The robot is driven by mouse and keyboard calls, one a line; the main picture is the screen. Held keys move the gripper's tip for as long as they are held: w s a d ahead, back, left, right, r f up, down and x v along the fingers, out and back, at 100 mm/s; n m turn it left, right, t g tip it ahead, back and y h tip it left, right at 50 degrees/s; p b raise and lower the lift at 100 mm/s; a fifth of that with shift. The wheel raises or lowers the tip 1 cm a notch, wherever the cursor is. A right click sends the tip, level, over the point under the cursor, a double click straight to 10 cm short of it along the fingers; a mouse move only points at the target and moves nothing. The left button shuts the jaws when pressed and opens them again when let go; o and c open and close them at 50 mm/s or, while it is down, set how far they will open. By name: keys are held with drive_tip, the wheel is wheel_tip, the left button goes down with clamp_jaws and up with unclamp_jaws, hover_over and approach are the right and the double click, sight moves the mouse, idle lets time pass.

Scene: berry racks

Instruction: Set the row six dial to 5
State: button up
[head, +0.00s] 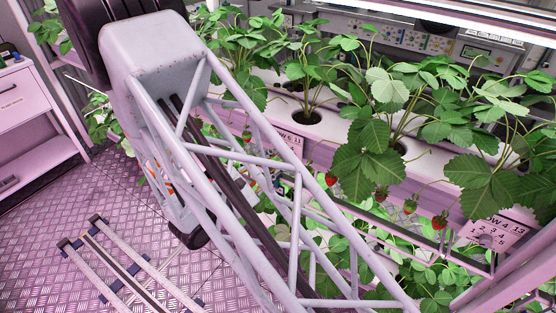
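A row sign (499,229) with a scale of small numbers is on the front of the planted rack at the lower right. Its heading seems to read 13, partly cut by leaves. A small round dial seems to sit below the numbers, too small to read its setting. Another row sign (289,138) is on the rack front near the middle, beside my arm. Its text is partly hidden and too small to read surely, so I cannot tell whether it is row six. My pale lattice arm crosses the middle of the view. My gripper is not in view.
Strawberry plants (375,150) overhang the rack edge, with red berries (440,221) hanging before it. More plants grow on a lower level. Floor rails (130,262) lie at lower left on open metal floor. A drawer cabinet (22,100) stands at far left.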

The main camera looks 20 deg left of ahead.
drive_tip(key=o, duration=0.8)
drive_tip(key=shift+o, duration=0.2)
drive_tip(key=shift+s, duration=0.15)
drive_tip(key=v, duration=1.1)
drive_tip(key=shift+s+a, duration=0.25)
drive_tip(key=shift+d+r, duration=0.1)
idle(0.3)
